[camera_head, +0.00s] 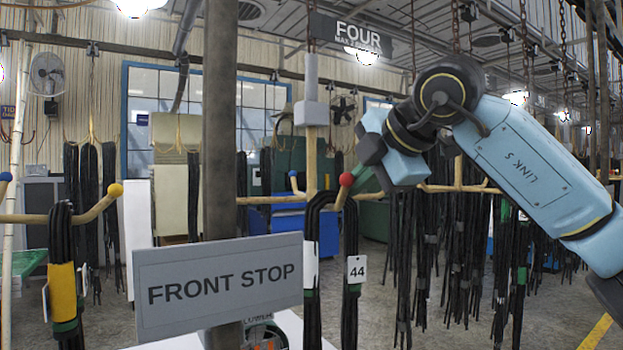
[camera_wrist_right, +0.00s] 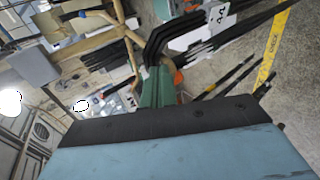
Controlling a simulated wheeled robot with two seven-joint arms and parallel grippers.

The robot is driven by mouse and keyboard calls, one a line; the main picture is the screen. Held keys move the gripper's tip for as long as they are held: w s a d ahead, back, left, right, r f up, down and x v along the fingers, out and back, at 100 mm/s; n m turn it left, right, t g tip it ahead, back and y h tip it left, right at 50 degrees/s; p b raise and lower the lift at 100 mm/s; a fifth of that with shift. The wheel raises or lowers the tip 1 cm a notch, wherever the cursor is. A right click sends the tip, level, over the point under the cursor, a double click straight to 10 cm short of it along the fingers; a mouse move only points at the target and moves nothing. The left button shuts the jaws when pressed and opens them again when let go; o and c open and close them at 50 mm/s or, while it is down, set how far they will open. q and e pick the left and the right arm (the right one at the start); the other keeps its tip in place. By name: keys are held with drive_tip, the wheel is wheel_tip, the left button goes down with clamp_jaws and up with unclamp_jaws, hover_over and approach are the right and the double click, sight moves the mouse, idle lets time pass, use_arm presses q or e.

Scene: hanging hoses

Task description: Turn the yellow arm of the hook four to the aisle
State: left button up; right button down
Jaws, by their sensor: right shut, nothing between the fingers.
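Hook four hangs below the dark FOUR sign (camera_head: 358,38) in the head view, with a grey block (camera_head: 311,108) on its stem and tan arms (camera_head: 309,165). One arm ends in a red ball (camera_head: 346,179), another in a blue ball (camera_head: 293,174). A left arm passes behind the post, its tip hidden. I see no yellow ball on this hook. My right gripper (camera_head: 366,180) is shut and empty, its green fingertips just right of the red ball. The wrist view shows the green fingers (camera_wrist_right: 157,88) next to the red ball (camera_wrist_right: 178,77); contact is unclear. My left gripper is out of view.
Black hoses with a 44 tag (camera_head: 357,269) hang from hook four. A grey post (camera_head: 219,120) and the FRONT STOP sign (camera_head: 218,285) stand at left. A neighbouring arm has a yellow ball (camera_head: 115,190). More hoses (camera_head: 465,240) hang behind at right.

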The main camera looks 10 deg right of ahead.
drive_tip(key=shift+w+a+p, duration=0.6)
drive_tip(key=shift+w+a, duration=0.7)
drive_tip(key=shift+a, duration=2.9)
drive_tip(key=shift+w+a+p, duration=0.6)
drive_tip(key=shift+w+a, duration=0.65)
drive_tip(key=shift+a, duration=2.95)
drive_tip(key=shift+s+d+r+p, duration=1.2)
drive_tip(key=shift+d+r, duration=0.8)
drive_tip(key=shift+r, duration=2.55)
drive_tip(key=s+d+b, duration=0.4)
drive_tip(key=s+b, duration=0.5)
drive_tip(key=s, duration=0.2)
